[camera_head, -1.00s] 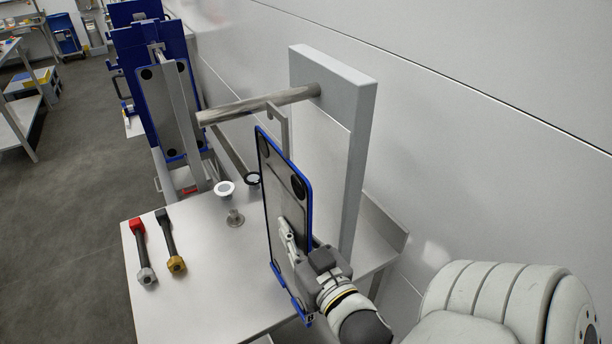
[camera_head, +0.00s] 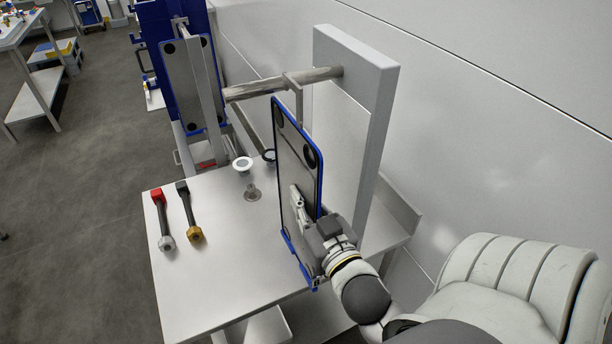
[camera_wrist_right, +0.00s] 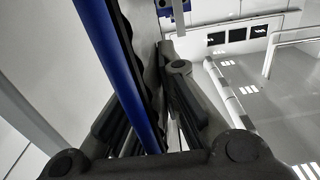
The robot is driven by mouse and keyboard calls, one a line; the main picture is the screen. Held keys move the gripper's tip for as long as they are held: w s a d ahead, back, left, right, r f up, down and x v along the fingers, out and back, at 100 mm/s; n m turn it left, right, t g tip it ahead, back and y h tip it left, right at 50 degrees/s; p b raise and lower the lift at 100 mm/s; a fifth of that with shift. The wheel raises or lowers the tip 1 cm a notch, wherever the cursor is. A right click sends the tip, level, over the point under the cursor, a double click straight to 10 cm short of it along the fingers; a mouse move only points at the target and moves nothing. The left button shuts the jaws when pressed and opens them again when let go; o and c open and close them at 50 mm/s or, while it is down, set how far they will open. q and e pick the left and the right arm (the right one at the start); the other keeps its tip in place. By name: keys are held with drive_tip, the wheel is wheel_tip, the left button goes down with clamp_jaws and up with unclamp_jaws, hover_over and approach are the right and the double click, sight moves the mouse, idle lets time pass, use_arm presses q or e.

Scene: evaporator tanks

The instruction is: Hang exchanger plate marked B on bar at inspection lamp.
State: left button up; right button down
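A grey exchanger plate (camera_head: 292,160) with a blue rim and dark round ports hangs upright beside the stand. Its top hook (camera_head: 295,105) is at the horizontal bar (camera_head: 260,88) and appears to reach over it; exact contact is hard to tell. No letter B is readable. My right gripper (camera_head: 308,218) is shut on the plate's lower near edge. In the right wrist view, the blue edge (camera_wrist_right: 118,70) runs between its fingers. My left gripper is not in view. The inspection lamp is not clearly identifiable; a white-topped round fixture (camera_head: 243,164) stands by the plate.
The bar comes out of a grey upright frame (camera_head: 375,100) near the wall. The bench (camera_head: 215,270) bears a red-headed tool (camera_head: 162,220) and a dark tool with a brass end (camera_head: 190,215) at left. Another plate (camera_head: 190,85) is on a blue rack behind. The bench's front left is clear.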

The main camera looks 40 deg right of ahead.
sight(284, 172)
drive_tip(key=shift+p+x, duration=1.3)
drive_tip(key=shift+x, duration=3.05)
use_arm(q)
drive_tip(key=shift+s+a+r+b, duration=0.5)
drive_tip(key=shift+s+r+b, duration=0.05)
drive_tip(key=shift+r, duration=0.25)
use_arm(e)
drive_tip(key=shift+f, duration=0.7)
drive_tip(key=c, duration=1.6)
unclamp_jaws()
drive_tip(key=shift+o, duration=0.2)
drive_tip(key=shift+s+f, duration=0.1)
drive_tip(key=shift+f, duration=0.1)
drive_tip(key=v, duration=1.2)
